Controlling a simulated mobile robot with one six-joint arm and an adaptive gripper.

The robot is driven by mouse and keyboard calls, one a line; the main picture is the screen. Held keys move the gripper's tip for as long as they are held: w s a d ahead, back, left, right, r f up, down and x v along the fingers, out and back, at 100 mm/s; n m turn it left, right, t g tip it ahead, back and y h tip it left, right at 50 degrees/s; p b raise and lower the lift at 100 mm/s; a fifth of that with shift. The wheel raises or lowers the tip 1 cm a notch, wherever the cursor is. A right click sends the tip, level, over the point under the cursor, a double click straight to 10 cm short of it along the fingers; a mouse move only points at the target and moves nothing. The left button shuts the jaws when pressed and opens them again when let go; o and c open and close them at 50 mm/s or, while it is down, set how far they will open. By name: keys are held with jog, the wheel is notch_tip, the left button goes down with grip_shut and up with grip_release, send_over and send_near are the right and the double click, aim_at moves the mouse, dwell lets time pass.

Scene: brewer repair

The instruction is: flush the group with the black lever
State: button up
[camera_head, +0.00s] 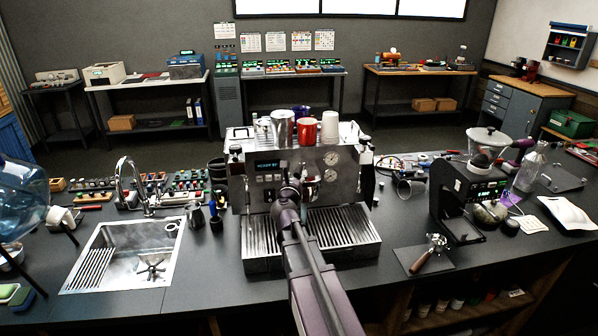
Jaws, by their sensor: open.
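The espresso machine (335,178) stands on the dark counter in the middle of the view, with a lit display, gauges and a slatted drip tray (345,232). My arm reaches up from the bottom centre to the machine's front. My gripper (290,186) is open at its front face, seen from behind and small. I cannot tell whether it touches anything. The group is hidden behind my gripper and arm. I cannot clearly make out the black lever. A portafilter (430,252) lies on a dark mat to the right, apart from the machine.
Cups and a metal pitcher (283,130) stand on top of the machine. A sink with a tall tap (132,180) is to the left. A black grinder (462,195) stands to the right, with a glass bottle (529,168) beyond it. The front counter between drip tray and portafilter is clear.

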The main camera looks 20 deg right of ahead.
aim_at(298, 169)
jog(key=shift+x, duration=1.8)
grip_shut()
